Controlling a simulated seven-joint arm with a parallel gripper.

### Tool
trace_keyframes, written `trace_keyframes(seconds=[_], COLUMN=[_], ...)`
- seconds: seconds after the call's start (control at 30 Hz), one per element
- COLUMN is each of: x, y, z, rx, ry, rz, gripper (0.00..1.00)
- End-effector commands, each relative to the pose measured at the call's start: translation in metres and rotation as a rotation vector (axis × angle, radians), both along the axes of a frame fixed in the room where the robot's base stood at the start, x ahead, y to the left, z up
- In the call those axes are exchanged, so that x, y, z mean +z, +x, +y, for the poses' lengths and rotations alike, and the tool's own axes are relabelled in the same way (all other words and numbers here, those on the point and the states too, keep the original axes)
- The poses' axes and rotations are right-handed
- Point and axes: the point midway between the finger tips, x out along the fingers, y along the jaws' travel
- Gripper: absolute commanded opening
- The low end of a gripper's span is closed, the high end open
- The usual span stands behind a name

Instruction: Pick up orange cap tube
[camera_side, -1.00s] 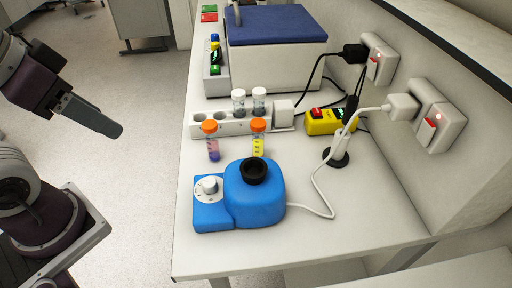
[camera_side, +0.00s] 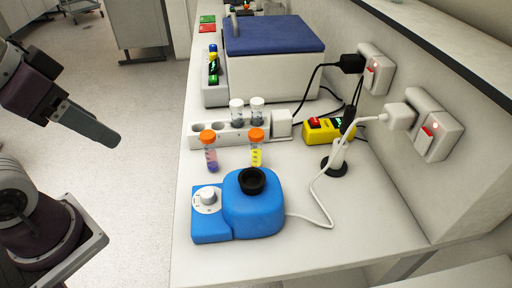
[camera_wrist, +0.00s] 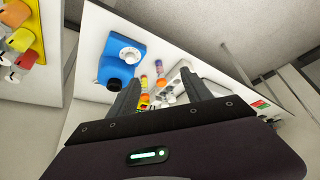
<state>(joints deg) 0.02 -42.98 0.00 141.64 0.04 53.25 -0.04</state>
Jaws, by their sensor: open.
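Two orange-cap tubes stand upright on the white bench in the side view. The left tube (camera_side: 212,161) holds purple and pinkish contents, and the right tube (camera_side: 256,157) holds yellow contents. Their orange caps also show in the wrist view, small and beyond the fingers, one cap (camera_wrist: 162,83) right of the other cap (camera_wrist: 144,99). My gripper (camera_side: 112,140) is at the left of the side view, off the bench edge and well apart from both tubes. In the wrist view my gripper (camera_wrist: 162,92) has its fingers spread with nothing between them.
A blue mixer (camera_side: 252,205) stands just in front of the tubes. A yellow device (camera_side: 322,136) and cables lie to the right. A blue-lidded box (camera_side: 270,70) is farther back.

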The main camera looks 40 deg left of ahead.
Motion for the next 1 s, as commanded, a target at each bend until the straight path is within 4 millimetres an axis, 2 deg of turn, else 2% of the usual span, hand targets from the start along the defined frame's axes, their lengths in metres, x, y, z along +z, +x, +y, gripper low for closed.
trace_keyframes(seconds=[0.13,0.3,0.47,0.6,0.7,1.0], x=[0.049,0.081,0.099,0.099,0.093,0.06], y=[0.002,0.054,0.114,0.162,0.19,0.248], z=[0.0,-0.011,-0.027,-0.045,-0.057,-0.087], rx=[0.0,-0.315,-0.647,-0.921,-1.088,-1.483], ry=[0.0,0.14,0.253,0.321,0.353,0.398], rz=[-0.01,0.104,0.197,0.262,0.295,0.358], gripper=[0.57,0.57,0.57,0.57,0.57,0.57])
